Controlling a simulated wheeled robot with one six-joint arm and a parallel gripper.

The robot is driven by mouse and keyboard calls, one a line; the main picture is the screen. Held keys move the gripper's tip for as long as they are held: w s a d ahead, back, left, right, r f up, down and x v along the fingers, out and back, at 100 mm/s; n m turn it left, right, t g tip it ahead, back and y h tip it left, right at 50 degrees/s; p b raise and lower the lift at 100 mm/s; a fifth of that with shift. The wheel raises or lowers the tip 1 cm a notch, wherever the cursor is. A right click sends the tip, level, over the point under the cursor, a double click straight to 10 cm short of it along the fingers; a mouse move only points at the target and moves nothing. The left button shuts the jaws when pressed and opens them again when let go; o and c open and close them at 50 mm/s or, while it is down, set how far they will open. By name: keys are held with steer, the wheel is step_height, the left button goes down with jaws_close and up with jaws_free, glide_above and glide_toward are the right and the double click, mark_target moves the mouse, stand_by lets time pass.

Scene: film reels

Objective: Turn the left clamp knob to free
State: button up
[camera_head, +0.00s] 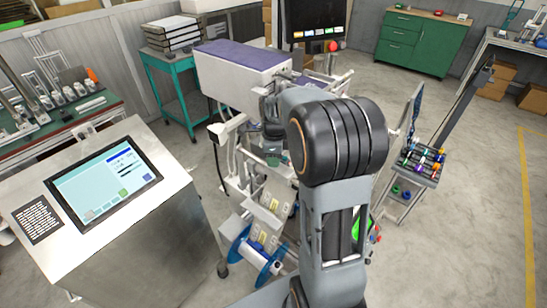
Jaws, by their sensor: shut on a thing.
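My arm rises from the bottom of the head view and bends forward and down at a large dark joint. My gripper (271,152) is small and partly hidden beyond it, at the front of the film machine (240,77). It is shut on a small part there, which appears to be the left clamp knob. The knob itself is too small and covered to make out, so its angle cannot be told. Below the gripper are pale plates and a blue reel (240,256) on the machine's lower front.
A metal console with a touchscreen (105,182) stands close at left. A bench with parts (62,125) is behind it. A small cart with coloured items (420,163) stands at right. A green cabinet (422,38) is at the back. Open floor lies at right.

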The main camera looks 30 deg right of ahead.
steer(key=n, duration=0.6)
steer(key=shift+b, duration=0.3)
steer(key=n, duration=0.5)
steer(key=shift+n, duration=0.4)
steer(key=n, duration=0.5)
steer(key=shift+b, duration=0.3)
steer(key=n, duration=0.5)
steer(key=shift+n, duration=0.3)
steer(key=o, duration=0.9)
steer(key=shift+r, duration=0.1)
